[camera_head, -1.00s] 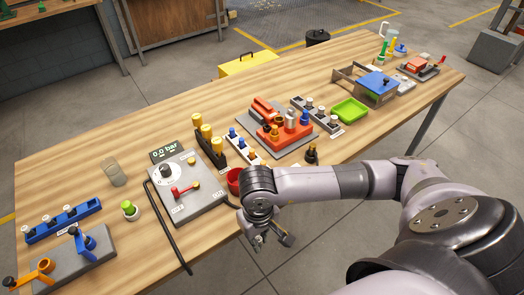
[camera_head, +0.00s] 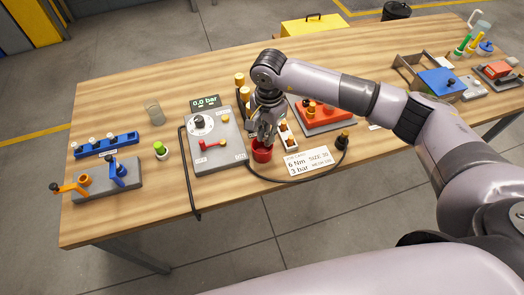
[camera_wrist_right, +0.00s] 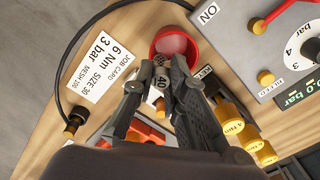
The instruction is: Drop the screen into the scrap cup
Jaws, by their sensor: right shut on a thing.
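The red scrap cup (camera_head: 262,153) stands on the table at the right edge of the grey pressure panel. In the wrist view the cup (camera_wrist_right: 194,40) lies just past my fingertips, its open mouth towards me. My right gripper (camera_head: 264,138) is above the cup, pointing down. It is shut on the screen, a small dark mesh piece (camera_wrist_right: 153,76) that shows between the fingertips at the cup's near rim. Whether the screen is inside the rim or above it I cannot tell. The fingers hide part of it. My left gripper is not in view.
The grey panel (camera_head: 213,158) with a 0.0 bar display is left of the cup. A job card (camera_head: 307,161) and black hose lie to its right. A rack with numbered caps (camera_head: 289,138) is close behind the gripper.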

